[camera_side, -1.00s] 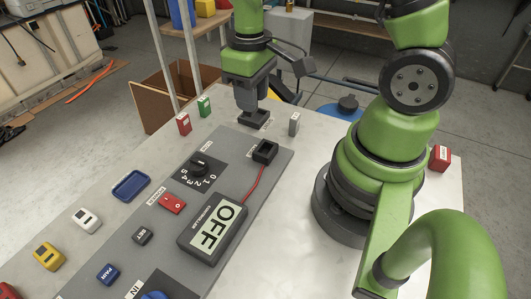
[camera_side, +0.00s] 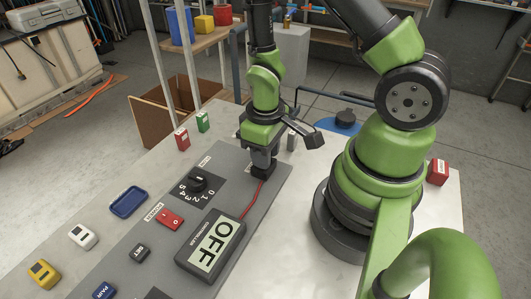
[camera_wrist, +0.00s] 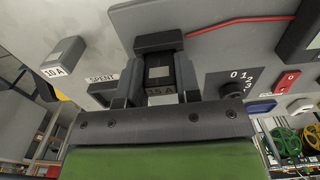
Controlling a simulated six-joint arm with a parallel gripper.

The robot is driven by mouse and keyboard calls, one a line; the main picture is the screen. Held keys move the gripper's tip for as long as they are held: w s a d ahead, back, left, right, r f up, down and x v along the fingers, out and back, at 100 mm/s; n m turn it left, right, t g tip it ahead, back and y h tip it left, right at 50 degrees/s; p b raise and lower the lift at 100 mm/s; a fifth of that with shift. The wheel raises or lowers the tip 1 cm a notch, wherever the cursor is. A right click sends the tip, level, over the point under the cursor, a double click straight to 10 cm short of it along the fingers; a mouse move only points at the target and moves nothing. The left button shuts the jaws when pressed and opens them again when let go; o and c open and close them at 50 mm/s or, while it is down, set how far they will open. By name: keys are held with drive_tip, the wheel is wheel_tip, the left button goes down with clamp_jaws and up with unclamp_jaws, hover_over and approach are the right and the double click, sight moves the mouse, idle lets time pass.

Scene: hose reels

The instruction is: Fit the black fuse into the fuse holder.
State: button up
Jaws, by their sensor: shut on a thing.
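My gripper (camera_side: 262,158) points down at the black fuse holder (camera_side: 264,171), which sits on the grey panel with a red wire leading from it. In the wrist view the fingers are shut on the black fuse (camera_wrist: 159,75), a dark block with a partly covered "15 A" label. The fuse holder (camera_wrist: 158,41) shows right beyond the fuse, lined up with it. The gripper hides the fuse in the side view. I cannot tell whether the fuse is inside the holder or just above it.
A grey 10 A fuse (camera_wrist: 62,56) stands to one side, near a "SPENT" label (camera_wrist: 102,78). Red (camera_side: 182,139) and green (camera_side: 203,121) blocks stand at the table's far edge. The rotary dial (camera_side: 198,184), red power switch (camera_side: 170,219) and controller reading OFF (camera_side: 211,244) are nearby.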

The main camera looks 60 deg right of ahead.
drive_tip(key=shift+f, duration=0.3)
drive_tip(key=shift+f, duration=0.1)
drive_tip(key=o, duration=0.9)
drive_tip(key=shift+s+a+r+m+t+y, duration=0.35)
drive_tip(key=shift+s+a+r+m+t, duration=0.5)
drive_tip(key=shift+r, duration=3.75)
drive_tip(key=shift+s+a+r+m+t+y, duration=0.4)
drive_tip(key=shift+s+a+r+t, duration=0.75)
drive_tip(key=shift+r, duration=3.45)
drive_tip(key=shift+s+a+r+m+t+y, duration=0.25)
drive_tip(key=shift+s+a+r+m+t, duration=0.8)
drive_tip(key=shift+r, duration=3.55)
